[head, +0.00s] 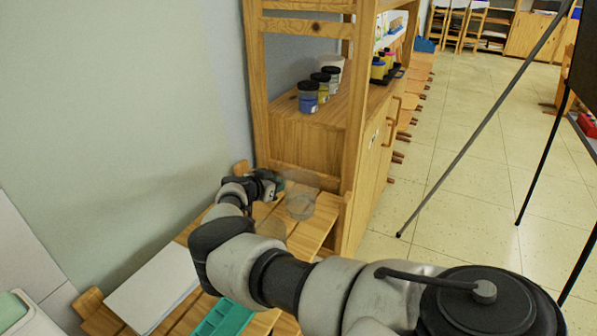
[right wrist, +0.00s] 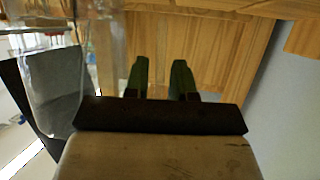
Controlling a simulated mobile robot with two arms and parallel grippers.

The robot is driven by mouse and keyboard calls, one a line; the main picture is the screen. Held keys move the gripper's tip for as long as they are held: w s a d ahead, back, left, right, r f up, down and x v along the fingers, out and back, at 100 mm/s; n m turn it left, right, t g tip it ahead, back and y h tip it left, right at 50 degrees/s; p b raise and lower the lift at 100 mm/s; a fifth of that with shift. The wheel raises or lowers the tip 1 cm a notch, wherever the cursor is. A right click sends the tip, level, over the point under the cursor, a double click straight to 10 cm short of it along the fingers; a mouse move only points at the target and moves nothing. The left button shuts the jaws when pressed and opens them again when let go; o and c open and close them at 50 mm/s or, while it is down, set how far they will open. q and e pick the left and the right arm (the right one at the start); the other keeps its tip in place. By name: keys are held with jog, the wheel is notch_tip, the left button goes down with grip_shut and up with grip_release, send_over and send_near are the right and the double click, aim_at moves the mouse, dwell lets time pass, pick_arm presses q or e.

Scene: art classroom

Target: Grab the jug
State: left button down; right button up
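A clear, see-through jug (head: 300,207) stands near the far end of the slatted wooden table, close to the wooden shelf unit. Its outline is faint against the wood. My right arm reaches across the table, and my right gripper (head: 277,184) is just left of the jug in the head view. In the right wrist view, the two dark green fingers (right wrist: 163,78) are apart with nothing between them. The clear wall of the jug (right wrist: 52,85) shows left of the fingers, outside the gap. I cannot tell whether the gripper touches it. My left gripper is not in view.
The slatted table (head: 316,222) also holds a white board (head: 150,288) and a teal tray (head: 222,321). A wooden shelf unit (head: 330,130) with paint jars (head: 308,97) stands beyond it. The wall closes off the left. A black easel leg (head: 470,140) stands right on open floor.

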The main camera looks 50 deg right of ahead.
grip_shut()
jog(key=shift+r, duration=0.15)
dwell(0.4)
